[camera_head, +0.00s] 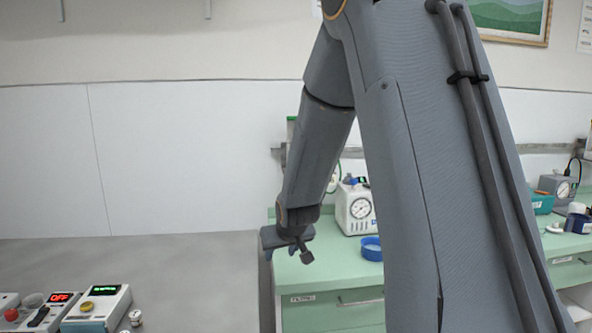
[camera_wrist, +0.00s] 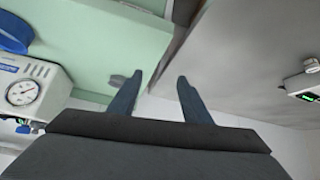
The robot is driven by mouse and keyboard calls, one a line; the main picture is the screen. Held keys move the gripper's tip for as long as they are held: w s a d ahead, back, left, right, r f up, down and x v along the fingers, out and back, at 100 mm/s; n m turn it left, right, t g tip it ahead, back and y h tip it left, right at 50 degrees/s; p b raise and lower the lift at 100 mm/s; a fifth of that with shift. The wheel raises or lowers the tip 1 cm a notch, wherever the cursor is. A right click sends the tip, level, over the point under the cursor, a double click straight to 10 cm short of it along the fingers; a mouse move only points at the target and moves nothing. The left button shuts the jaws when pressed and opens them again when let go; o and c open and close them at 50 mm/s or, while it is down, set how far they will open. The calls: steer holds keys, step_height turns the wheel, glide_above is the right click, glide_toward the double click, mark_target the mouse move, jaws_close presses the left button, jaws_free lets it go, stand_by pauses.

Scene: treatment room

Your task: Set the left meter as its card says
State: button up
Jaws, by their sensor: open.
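Two boxy meters stand at the bottom left of the head view: one with a red display reading OFF (camera_head: 60,298), and a white one with a green display (camera_head: 104,290) and a yellow knob. A white dial meter (camera_head: 357,208) stands on the green cabinet; its round gauge also shows in the wrist view (camera_wrist: 22,92). A grey dial unit (camera_head: 558,187) is at the far right. I cannot tell which one is the left meter, and no card is readable. My gripper (camera_wrist: 160,77) is open and empty, at the cabinet's left edge, apart from all meters.
The green cabinet (camera_head: 330,318) has a drawer handle at its front. A blue bowl (camera_head: 371,249) stands before the white dial meter. A small metal-topped jar (camera_head: 135,318) is beside the green-display meter. The grey surface (camera_head: 190,262) at left is largely clear.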

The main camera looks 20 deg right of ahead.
steer(key=shift+w+d+r+t+h+p, duration=0.55)
steer(key=shift+w+d+r+t, duration=1.65)
steer(key=shift+w, duration=2.9)
steer(key=shift+w+d+r+t+h+p, duration=0.25)
steer(key=shift+w+d+r+t+p, duration=0.7)
steer(key=shift+w+d+r, duration=2.6)
steer(key=shift+w+d+r+t+h+p, duration=0.5)
steer(key=shift+w+d+r+t, duration=1)
steer(key=shift+w+d, duration=3.7)
steer(key=shift+t, duration=0.25)
steer(key=w+a, duration=0.3)
steer(key=shift+f, duration=0.25)
steer(key=shift+c, duration=0.4)
steer(key=c, duration=0.9)
steer(key=shift+f+m+b, duration=0.15)
steer(key=shift+m+b, duration=0.65)
steer(key=shift+b, duration=0.35)
steer(key=shift+c, duration=0.2)
steer(key=shift+m+b, duration=0.3)
steer(key=shift+b, duration=0.05)
